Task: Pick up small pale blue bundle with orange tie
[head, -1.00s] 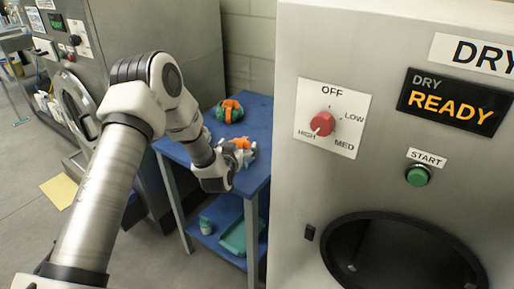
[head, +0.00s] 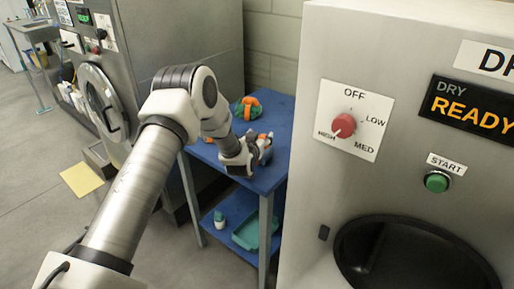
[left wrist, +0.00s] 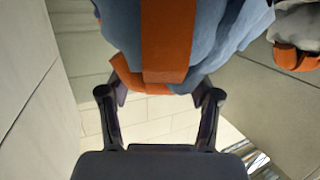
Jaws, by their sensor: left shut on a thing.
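The small pale blue bundle with an orange tie (left wrist: 120,30) fills the top of the left wrist view, between the two fingers. My left gripper (left wrist: 160,95) is shut on it, one finger on each side, with the orange band running down the middle. In the head view my left gripper (head: 254,155) is over the blue table, and its wrist hides most of the bundle. Whether the bundle touches the tabletop cannot be told. My right gripper is not in view.
A green bundle with an orange tie (head: 248,107) lies farther back on the blue table (head: 279,115). A pale bundle with orange (left wrist: 297,30) shows at the wrist view's right. A teal tray (head: 254,232) is on the lower shelf. The dryer (head: 312,75) stands close on the right.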

